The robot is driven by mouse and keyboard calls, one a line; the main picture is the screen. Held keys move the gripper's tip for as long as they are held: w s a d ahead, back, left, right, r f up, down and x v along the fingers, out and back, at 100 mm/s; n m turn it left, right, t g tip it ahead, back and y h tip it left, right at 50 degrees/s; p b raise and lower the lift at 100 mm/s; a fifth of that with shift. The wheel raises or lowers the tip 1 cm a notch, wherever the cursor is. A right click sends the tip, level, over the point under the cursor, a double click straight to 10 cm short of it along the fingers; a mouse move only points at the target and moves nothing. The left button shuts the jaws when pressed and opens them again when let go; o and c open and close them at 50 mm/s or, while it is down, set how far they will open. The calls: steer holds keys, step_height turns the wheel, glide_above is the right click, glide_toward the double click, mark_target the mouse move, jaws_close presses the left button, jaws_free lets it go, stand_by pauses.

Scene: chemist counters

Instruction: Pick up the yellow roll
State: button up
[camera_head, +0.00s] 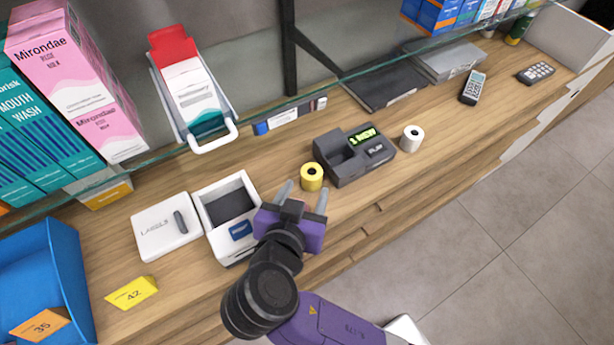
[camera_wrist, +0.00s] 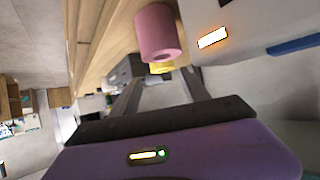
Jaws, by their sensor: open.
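The yellow roll (camera_head: 312,177) stands on the wooden counter, left of the grey card terminal. My gripper (camera_head: 303,193) is open and empty, its two fingers pointing toward the roll. In the head view the roll shows just beyond the fingertips; I cannot tell how far above the counter they are. In the wrist view my gripper (camera_wrist: 160,80) also shows open. A strip of the yellow roll (camera_wrist: 161,67) shows there, mostly hidden by a pink roll (camera_wrist: 157,33). The pink roll is not visible in the head view.
The terminal (camera_head: 353,160) is close right of the yellow roll, with a white roll (camera_head: 411,138) further right. An open white box (camera_head: 213,191) and its lid (camera_head: 165,228) lie left. A glass shelf edge (camera_head: 340,77) runs above the counter's back.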

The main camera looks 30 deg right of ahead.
mark_target(312, 172)
steer(key=x, duration=0.1)
steer(key=p+x, duration=0.1)
steer(key=x, duration=0.3)
steer(key=shift+w+r+p, duration=0.25)
steer(key=shift+p, duration=0.05)
steer(key=shift+w+d+f, duration=0.25)
steer(key=shift+w, duration=0.05)
steer(key=c, duration=1.1)
steer(key=shift+r, duration=0.1)
steer(key=shift+c, duration=0.2)
